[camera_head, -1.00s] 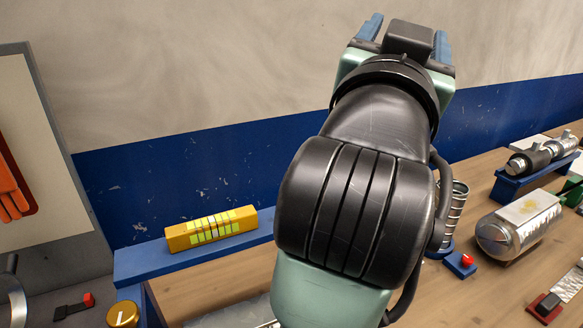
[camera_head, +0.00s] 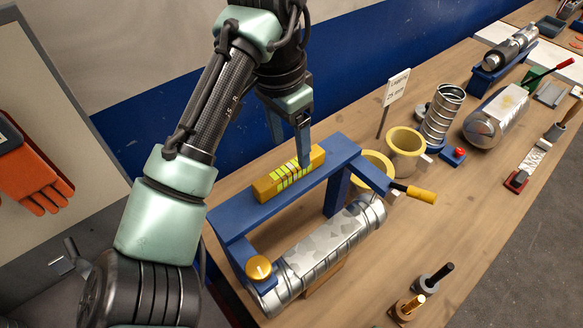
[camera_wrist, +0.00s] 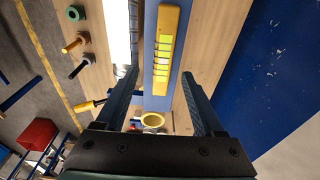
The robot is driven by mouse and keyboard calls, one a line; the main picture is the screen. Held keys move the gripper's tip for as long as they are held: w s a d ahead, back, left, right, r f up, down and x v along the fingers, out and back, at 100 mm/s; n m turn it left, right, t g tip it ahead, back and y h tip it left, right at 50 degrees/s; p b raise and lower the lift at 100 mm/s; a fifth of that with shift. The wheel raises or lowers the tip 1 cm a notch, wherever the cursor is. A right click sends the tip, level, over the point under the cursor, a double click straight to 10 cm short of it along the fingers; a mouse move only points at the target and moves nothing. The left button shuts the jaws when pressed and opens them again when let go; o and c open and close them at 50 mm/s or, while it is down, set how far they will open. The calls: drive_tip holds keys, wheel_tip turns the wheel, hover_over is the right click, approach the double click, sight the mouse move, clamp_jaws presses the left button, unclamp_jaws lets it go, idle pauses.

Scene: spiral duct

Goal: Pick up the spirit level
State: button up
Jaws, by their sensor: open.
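The spirit level is a yellow bar with bright yellow-green windows (camera_head: 283,184). It lies on the blue raised beam (camera_head: 235,219) of a frame over the workbench. In the wrist view the spirit level (camera_wrist: 164,50) runs lengthwise between the two fingers, beyond their tips. My gripper (camera_head: 290,135) points down at the right part of the level in the head view. It is open, and the wrist view shows its fingers (camera_wrist: 160,83) wide apart with nothing between the pads. One finger overlaps the level in the head view; contact cannot be told.
A silver spiral duct (camera_head: 330,240) lies under the blue frame. Yellow-rimmed rings (camera_head: 405,142), a sign (camera_head: 396,88) and a spiral tube (camera_head: 443,112) stand to the right. A yellow-handled tool (camera_head: 420,194) sits by the frame's right end. The blue wall is close behind.

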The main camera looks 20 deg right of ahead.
sight(290, 166)
wheel_tip(290, 166, down, 2)
drive_tip(key=shift+w+f, duration=0.1)
drive_tip(key=shift+w+d+f+p, duration=0.15)
drive_tip(key=shift+f+p, duration=0.75)
drive_tip(key=shift+f, duration=1.55)
clamp_jaws()
